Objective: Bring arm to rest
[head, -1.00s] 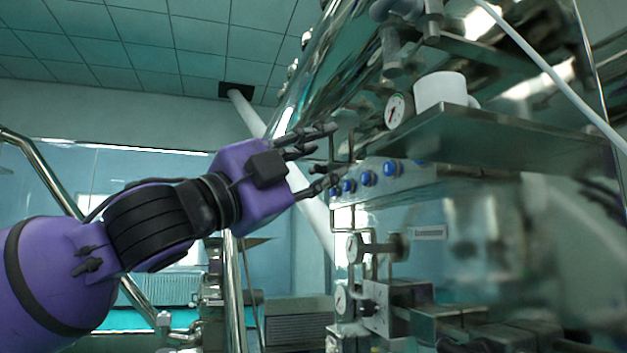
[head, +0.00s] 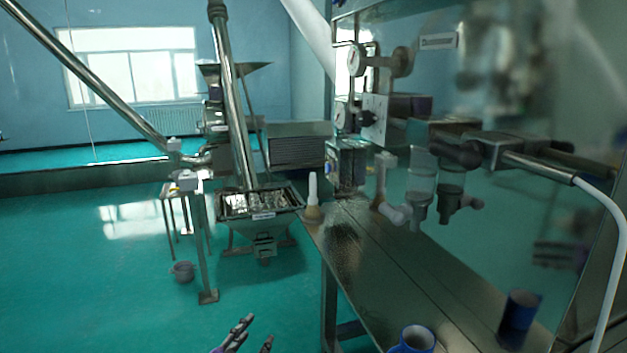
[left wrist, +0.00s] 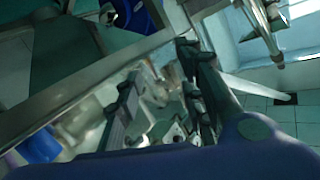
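My left gripper (head: 258,331) shows at the bottom edge of the head view, over the green floor. Its fingers stand apart with nothing between them, and the rest of the arm is below the frame. It is left of the steel bench and touches nothing that I can see. In the left wrist view the dark fingers (left wrist: 198,72) show in front of shiny metal equipment, with no object held. My right gripper is not in view.
The steel bench (head: 385,262) runs along the right, with a blue-rimmed cup (head: 412,337) near its front. A hopper (head: 262,222), a leaning pipe (head: 232,110) and a thin-legged stand (head: 203,245) are further back. Open green floor (head: 110,300) lies to the left.

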